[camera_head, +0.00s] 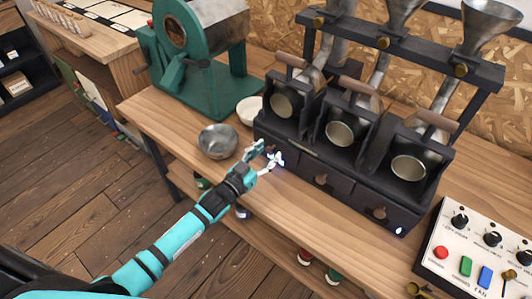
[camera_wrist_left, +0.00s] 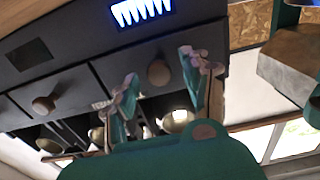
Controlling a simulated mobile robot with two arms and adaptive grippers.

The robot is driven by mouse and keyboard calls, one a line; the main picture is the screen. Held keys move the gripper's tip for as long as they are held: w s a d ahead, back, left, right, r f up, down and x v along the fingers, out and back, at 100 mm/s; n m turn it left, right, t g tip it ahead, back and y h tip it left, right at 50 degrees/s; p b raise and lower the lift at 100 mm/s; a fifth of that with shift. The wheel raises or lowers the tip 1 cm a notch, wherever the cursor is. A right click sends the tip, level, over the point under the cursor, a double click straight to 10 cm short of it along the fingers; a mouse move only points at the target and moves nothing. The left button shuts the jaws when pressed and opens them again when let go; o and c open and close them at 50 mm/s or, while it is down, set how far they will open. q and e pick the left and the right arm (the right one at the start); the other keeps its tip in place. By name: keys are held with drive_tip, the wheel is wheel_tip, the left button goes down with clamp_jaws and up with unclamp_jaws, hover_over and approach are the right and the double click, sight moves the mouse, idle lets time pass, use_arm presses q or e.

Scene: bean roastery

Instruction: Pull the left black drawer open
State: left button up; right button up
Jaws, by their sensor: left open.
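The left black drawer (camera_wrist_left: 130,65) is in the low black base under the row of hoppers, and it looks shut. Its round brown knob (camera_wrist_left: 158,72) shows between my left gripper's fingers in the left wrist view. My left gripper (camera_head: 268,156) is open in front of this drawer at the base's left end, with one finger (camera_wrist_left: 125,98) and the other (camera_wrist_left: 203,80) on either side of the knob. I cannot tell whether they touch it. In the head view the gripper hides most of this drawer's front. My right gripper is not in view.
The middle knob (camera_head: 320,180) and right knob (camera_head: 379,213) sit along the same front. A metal bowl (camera_head: 217,141) and a white bowl (camera_head: 249,110) stand left of the base. A green roaster (camera_head: 205,60) is behind them. A button panel (camera_head: 475,250) is at right.

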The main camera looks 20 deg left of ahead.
use_arm(q)
drive_tip(key=shift+c, duration=0.6)
clamp_jaws()
drive_tip(key=p+v, duration=0.4)
drive_tip(key=v, duration=0.8)
drive_tip(key=shift+s+p, duration=0.3)
drive_tip(key=shift+a, duration=0.1)
